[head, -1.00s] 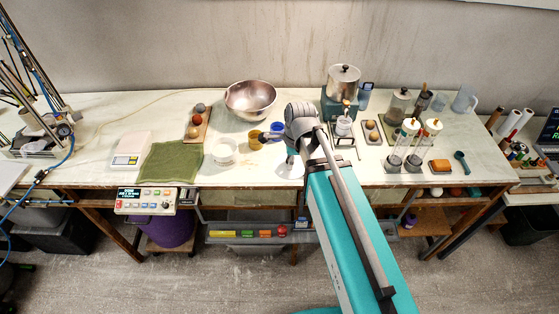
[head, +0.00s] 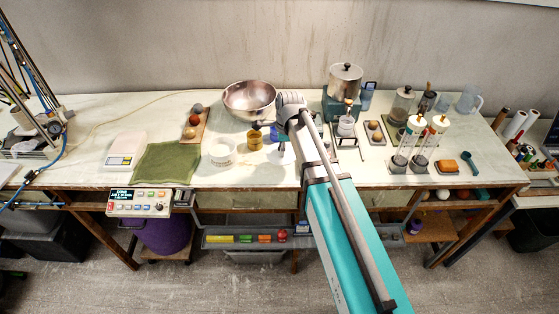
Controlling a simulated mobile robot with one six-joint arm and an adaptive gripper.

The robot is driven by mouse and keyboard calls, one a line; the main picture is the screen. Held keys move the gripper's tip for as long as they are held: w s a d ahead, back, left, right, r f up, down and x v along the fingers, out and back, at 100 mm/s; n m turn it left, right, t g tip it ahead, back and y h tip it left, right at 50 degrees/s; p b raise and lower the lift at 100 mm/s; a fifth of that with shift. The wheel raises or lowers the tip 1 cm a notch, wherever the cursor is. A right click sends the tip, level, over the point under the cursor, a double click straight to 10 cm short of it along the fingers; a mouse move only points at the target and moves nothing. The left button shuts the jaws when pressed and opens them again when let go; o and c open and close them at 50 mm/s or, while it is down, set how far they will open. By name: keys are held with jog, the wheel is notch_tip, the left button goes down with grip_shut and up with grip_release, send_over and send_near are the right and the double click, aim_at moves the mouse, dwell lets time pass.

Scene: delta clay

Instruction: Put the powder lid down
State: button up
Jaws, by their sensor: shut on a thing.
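My gripper (head: 283,128) is over the middle of the bench, at the end of my teal and grey arm. It is shut on the powder lid, but my wrist hides the fingertips and most of what they hold. A yellow-brown jar (head: 255,140) stands just left of the gripper. A small blue thing (head: 275,133) shows between that jar and my wrist; I cannot tell whether it is a jar or a lid. A white round tub (head: 221,152) stands farther left. Whether the lid touches the bench is hidden.
A large metal bowl (head: 249,100) stands behind the jars. A green cloth (head: 167,163) and a scale (head: 124,152) lie left. A metal-lidded machine (head: 344,88) and clear cylinders (head: 411,138) stand right. Bare bench (head: 250,175) shows in front of the jars.

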jog(key=shift+w+a+f+b, duration=0.15)
jog(key=shift+w+f+b, duration=0.45)
jog(key=shift+f, duration=0.15)
jog(key=shift+w+a+f+b, duration=0.1)
jog(key=shift+w+f+b, duration=0.45)
jog(key=shift+f, duration=0.2)
jog(key=shift+w+f, duration=0.1)
jog(key=shift+w+a+f+b, duration=0.1)
jog(key=shift+w+f+b, duration=0.3)
jog(key=shift+f+b, duration=0.15)
notch_tip(320, 180, down, 3)
jog(key=b, duration=0.3)
jog(key=shift+r, duration=0.1)
jog(key=o, duration=0.8)
jog(key=shift+o, duration=0.2)
jog(key=r+p, duration=0.4)
jog(key=d+r+p, duration=0.1)
jog(key=r+p, duration=0.7)
jog(key=shift+d, duration=0.2)
